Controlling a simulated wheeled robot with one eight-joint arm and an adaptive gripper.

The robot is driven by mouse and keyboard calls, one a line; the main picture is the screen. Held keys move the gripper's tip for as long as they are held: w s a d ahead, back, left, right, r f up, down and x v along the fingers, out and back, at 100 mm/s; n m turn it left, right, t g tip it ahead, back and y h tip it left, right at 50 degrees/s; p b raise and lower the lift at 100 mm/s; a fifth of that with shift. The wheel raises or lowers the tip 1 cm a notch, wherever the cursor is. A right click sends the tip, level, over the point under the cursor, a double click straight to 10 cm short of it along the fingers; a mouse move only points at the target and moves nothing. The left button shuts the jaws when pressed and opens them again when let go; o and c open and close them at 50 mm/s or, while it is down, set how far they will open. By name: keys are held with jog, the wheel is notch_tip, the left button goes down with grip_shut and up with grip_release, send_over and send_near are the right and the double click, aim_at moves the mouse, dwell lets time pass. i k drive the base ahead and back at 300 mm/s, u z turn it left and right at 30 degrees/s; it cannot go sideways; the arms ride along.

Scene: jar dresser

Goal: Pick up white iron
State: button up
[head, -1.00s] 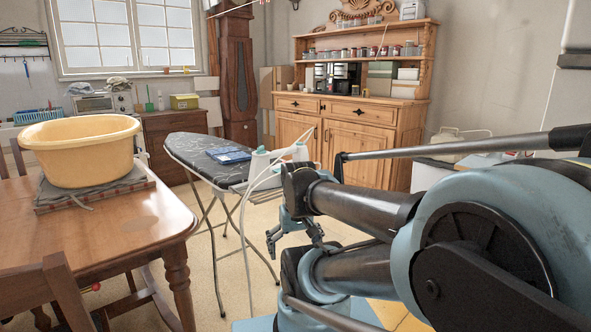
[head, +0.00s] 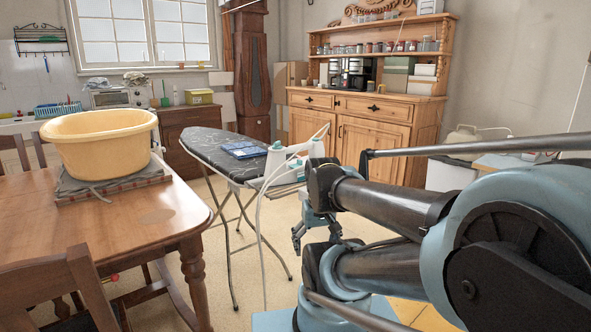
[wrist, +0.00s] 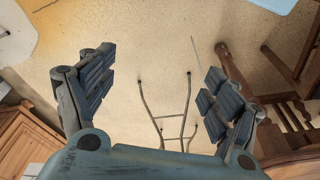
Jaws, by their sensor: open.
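The white iron (head: 276,160) with teal parts stands near the right end of the ironing board (head: 208,143), its pale cord hanging down in front of the board. My gripper (head: 316,232) is open and empty, lower than the board top and to the right of the iron in the head view. It is apart from the iron. In the wrist view the open fingers of my gripper (wrist: 155,98) point over the floor, with the ironing board's legs (wrist: 165,112) between them. The iron is not seen in the wrist view. My arm hides the space just right of the iron in the head view.
A wooden table (head: 130,228) with a yellow basin (head: 100,150) stands at the left, with a chair (head: 62,290) in front. A blue item (head: 243,149) lies on the board. A wooden dresser (head: 375,148) with jars stands behind. Floor between table and board is clear.

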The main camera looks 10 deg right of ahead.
aim_at(276, 158)
jog(key=k, duration=0.5)
jog(key=z, duration=2)
jog(key=k, duration=1.15)
jog(key=u, duration=0.7)
jog(key=i, duration=1)
